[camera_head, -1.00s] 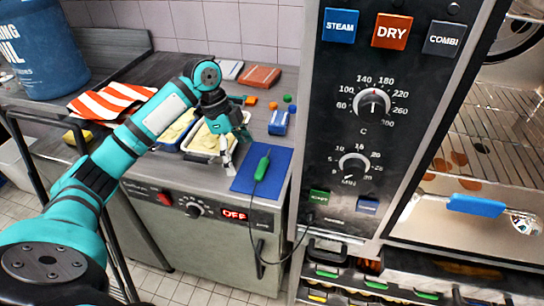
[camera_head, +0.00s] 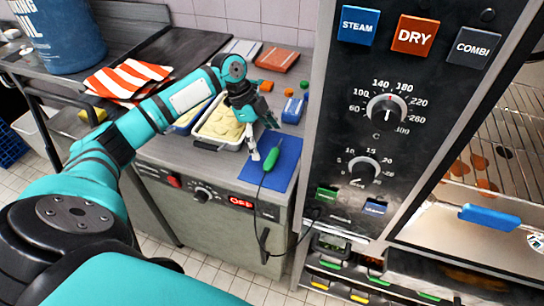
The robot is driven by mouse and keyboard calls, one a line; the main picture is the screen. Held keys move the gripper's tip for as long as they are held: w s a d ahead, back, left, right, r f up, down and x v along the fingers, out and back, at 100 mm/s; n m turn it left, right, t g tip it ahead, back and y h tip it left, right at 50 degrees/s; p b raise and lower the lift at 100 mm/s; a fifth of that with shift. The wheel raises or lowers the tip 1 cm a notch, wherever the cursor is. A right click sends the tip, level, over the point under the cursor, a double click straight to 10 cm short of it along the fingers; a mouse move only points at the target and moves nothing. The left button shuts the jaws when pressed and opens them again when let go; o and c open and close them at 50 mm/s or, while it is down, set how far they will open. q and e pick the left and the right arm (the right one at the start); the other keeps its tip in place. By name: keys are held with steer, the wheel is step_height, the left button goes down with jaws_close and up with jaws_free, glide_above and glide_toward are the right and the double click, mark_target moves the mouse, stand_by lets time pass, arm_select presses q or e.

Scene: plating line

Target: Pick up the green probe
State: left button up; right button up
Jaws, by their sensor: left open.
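The green probe (camera_head: 271,159) lies on a blue mat (camera_head: 285,176) on the steel counter, with a dark cable running from it down over the counter's front edge. My left gripper (camera_head: 264,144) reaches in from the left and is open, its fingers just above and to the left of the probe, near the mat's far left corner. I cannot tell whether a finger touches the probe. My right gripper is not in view.
White trays of pale food (camera_head: 220,125) sit left of the mat. A blue and white item (camera_head: 292,110) stands behind it. The oven's control panel (camera_head: 385,120) rises close on the right. A striped cloth (camera_head: 125,78) lies at left.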

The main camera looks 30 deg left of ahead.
mark_target(271, 157)
arm_select(q)
steer(key=shift+f, duration=0.15)
steer(key=shift+s+d+f+p, duration=0.15)
steer(key=shift+d+f+p, duration=0.1)
steer(key=shift+f+p, duration=0.15)
steer(key=p+x, duration=0.1)
steer(key=x, duration=0.2)
steer(key=shift+s+d+f, duration=0.15)
steer(key=shift+f, duration=0.05)
steer(key=shift+d+f, duration=0.1)
steer(key=shift+f, duration=0.25)
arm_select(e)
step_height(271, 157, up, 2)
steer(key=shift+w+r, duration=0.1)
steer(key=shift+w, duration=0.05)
arm_select(q)
steer(key=shift+c, duration=0.4)
steer(key=c, duration=1.1)
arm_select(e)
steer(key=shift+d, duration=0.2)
